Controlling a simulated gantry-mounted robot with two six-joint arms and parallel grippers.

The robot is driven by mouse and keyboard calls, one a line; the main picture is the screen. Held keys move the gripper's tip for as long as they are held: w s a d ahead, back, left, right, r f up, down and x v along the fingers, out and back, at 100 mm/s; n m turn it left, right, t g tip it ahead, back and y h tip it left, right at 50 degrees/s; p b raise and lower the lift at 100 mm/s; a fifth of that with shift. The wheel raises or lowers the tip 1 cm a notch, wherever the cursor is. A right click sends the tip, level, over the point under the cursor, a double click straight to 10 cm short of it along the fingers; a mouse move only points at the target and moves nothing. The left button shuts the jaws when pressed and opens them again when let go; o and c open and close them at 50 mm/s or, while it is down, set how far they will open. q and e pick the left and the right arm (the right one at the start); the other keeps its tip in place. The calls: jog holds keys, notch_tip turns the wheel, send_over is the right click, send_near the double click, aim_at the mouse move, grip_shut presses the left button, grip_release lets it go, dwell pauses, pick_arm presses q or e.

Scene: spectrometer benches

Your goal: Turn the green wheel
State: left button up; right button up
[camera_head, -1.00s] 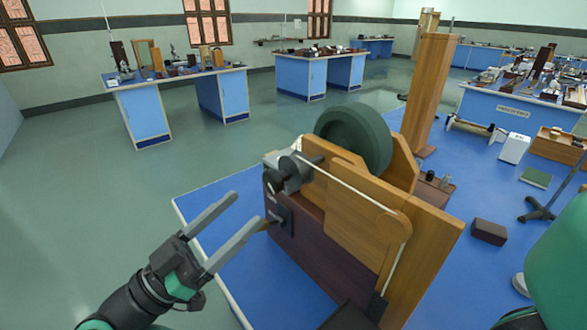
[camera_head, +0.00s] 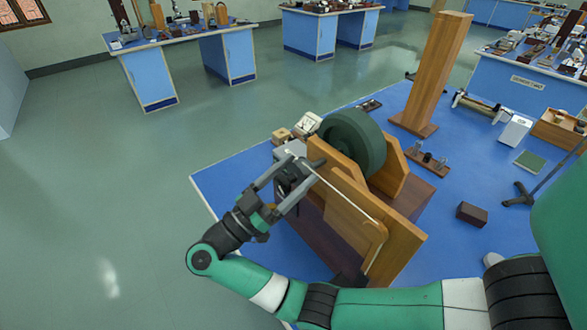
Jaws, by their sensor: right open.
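The dark green wheel (camera_head: 357,136) stands upright in a wooden frame (camera_head: 340,190) on the blue bench. A dark hub or crank part (camera_head: 291,174) sits at the near left side of the frame. My right gripper (camera_head: 302,161) is open, with its two fingers reaching to either side of that dark part. I cannot tell whether the fingers touch it. The gripper is apart from the wheel, on the near left side of the frame. The wheel's lower part is hidden by the wood. My left gripper is not in view.
A tall wooden post (camera_head: 434,70) stands behind the wheel. A small dark box (camera_head: 472,213) and a wooden stand with small fittings (camera_head: 427,158) lie to the right. The blue bench top (camera_head: 235,180) is clear at the left.

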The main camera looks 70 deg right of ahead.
grip_shut()
dwell(0.3)
dwell(0.3)
